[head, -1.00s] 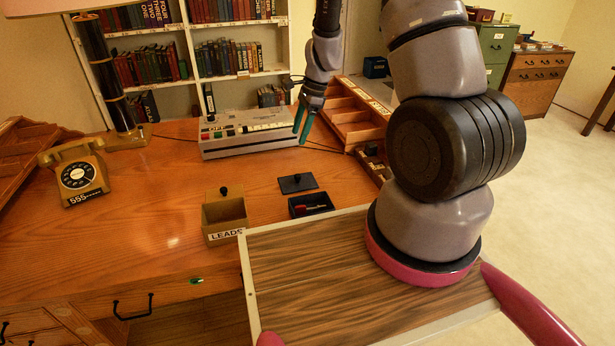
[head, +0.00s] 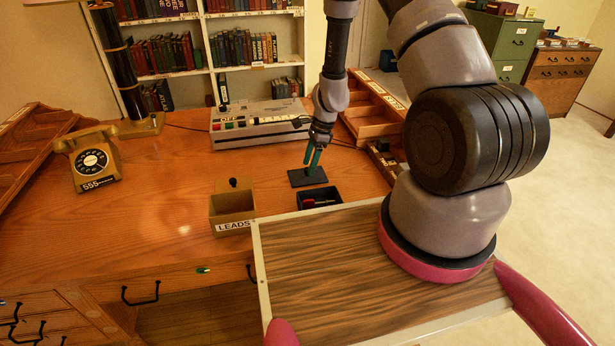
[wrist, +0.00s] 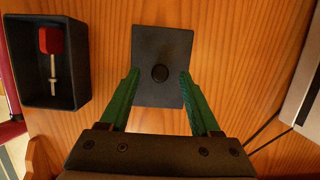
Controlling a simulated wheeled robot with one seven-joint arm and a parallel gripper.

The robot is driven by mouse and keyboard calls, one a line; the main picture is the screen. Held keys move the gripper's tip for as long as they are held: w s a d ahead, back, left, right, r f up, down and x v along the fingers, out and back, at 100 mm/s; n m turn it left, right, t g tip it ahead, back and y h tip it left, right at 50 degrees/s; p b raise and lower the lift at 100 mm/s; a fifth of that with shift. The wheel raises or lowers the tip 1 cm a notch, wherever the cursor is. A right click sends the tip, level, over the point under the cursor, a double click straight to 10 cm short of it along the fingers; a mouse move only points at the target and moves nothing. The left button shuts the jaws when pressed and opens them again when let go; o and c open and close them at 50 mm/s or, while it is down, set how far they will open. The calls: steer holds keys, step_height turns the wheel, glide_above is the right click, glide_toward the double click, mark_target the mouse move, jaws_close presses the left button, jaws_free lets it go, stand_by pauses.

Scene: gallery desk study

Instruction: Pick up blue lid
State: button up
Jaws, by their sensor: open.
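The lid (head: 299,178) is a flat dark blue-grey rectangle with a round black knob, lying on the wooden desk. In the wrist view the lid (wrist: 161,48) sits between the green fingers of my gripper (wrist: 158,85), with the knob roughly midway between them. My gripper (head: 313,160) is open and points down over the lid in the head view. The fingertips look close to the lid's side edges; whether they touch it or the desk I cannot tell.
An open dark box (head: 335,193) with a red-headed item inside stands just beside the lid. A tan box labelled LEADS (head: 231,205) stands to the left. A grey machine (head: 232,131) and a wooden organiser (head: 372,128) are behind.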

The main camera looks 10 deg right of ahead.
steer(key=shift+a+f, duration=0.15)
steer(key=shift+f, duration=0.4)
jaws_close()
steer(key=shift+r, duration=0.15)
